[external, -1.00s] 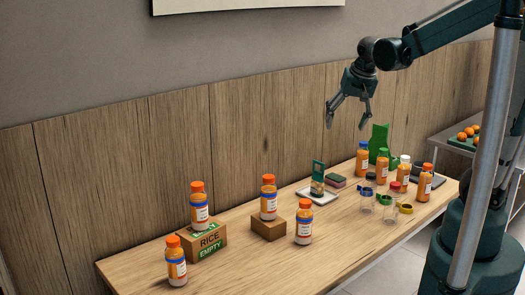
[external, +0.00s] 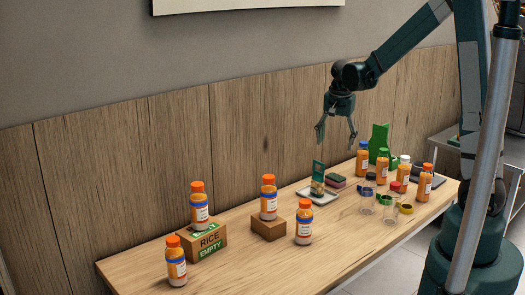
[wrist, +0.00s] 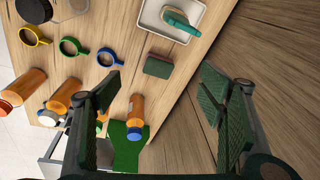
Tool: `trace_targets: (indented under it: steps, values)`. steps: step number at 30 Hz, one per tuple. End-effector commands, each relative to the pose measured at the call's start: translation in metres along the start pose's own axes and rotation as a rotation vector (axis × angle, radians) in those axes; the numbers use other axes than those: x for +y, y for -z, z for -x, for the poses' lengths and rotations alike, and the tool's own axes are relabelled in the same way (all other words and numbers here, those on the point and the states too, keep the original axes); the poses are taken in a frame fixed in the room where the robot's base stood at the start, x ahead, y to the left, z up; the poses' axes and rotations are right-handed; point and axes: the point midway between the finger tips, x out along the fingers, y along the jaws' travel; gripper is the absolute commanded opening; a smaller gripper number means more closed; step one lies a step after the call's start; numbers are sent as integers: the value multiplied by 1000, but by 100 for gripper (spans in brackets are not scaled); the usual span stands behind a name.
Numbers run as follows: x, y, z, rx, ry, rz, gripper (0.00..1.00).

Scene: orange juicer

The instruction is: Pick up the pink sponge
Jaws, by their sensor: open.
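The pink sponge (external: 336,181) lies on the wooden table near its back edge, beside a white tray, and shows a dark green top. In the wrist view the sponge (wrist: 159,66) shows its green top and a thin reddish side, lying ahead of and between my fingertips. My gripper (external: 336,143) is open, empty and pointing down, above the sponge and apart from it. In the wrist view both fingers of my gripper (wrist: 160,80) are spread wide with nothing between them.
A white tray (wrist: 151,22) holding a green-handled brush (wrist: 180,20) is beside the sponge. Orange juice bottles (external: 362,160), a green stand (external: 379,138) and coloured rings (wrist: 71,47) are close by. The wooden wall (external: 265,125) rises just behind the table. Bottles and boxes stand farther left.

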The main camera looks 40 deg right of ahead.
Motion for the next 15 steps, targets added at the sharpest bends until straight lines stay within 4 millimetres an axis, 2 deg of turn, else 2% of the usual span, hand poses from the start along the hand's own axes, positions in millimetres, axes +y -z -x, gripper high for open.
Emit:
trace_targets:
  steps: [15]
  values:
    - [-12,44,-102,-23,-104,-263,69]
